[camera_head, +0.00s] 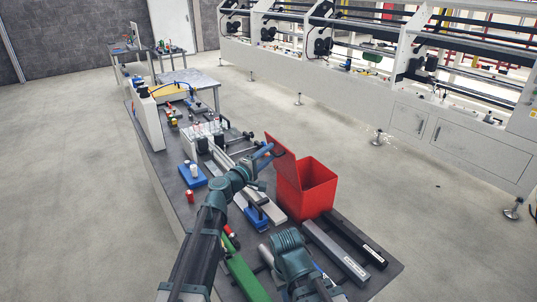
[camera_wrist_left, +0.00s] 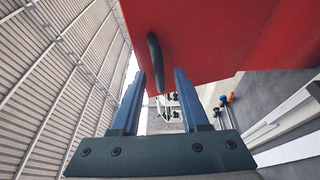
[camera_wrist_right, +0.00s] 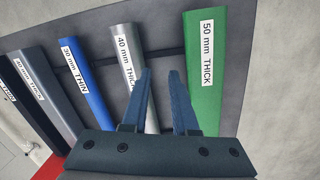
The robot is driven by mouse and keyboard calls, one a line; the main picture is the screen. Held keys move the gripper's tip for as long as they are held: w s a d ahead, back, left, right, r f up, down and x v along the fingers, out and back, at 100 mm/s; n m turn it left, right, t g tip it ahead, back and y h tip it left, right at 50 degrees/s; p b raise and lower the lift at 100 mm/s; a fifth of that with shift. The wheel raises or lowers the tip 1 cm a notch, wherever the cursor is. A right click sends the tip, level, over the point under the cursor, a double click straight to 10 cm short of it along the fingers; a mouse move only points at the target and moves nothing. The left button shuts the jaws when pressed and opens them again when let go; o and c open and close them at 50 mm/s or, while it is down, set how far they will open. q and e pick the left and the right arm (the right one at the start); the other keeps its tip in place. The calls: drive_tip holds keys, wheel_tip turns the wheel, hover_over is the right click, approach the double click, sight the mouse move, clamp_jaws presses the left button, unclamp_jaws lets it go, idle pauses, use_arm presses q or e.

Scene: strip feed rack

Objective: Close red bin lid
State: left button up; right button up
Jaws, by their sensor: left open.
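The red bin (camera_head: 318,192) stands on the table with its lid (camera_head: 283,160) raised, standing steeply tilted at the bin's left side. My left gripper (camera_head: 268,154) is open beside the lid's outer face. In the left wrist view the lid (camera_wrist_left: 215,35) fills the top, with a dark curved handle (camera_wrist_left: 154,62) just beyond and between the open fingertips (camera_wrist_left: 160,80). I cannot tell whether the fingers touch it. My right gripper (camera_wrist_right: 160,80) is open and empty above labelled strips; its fingertips are hidden in the head view.
Green (camera_wrist_right: 207,75), silver (camera_wrist_right: 128,60) and blue (camera_wrist_right: 82,85) strips lie under my right gripper. Dark and grey bars (camera_head: 345,240) lie in front of the bin. A blue block (camera_head: 191,176) and red can (camera_head: 190,196) stand left of my left arm.

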use_arm(q)
drive_tip(key=shift+w+d, duration=0.15)
clamp_jaws()
idle(1.4)
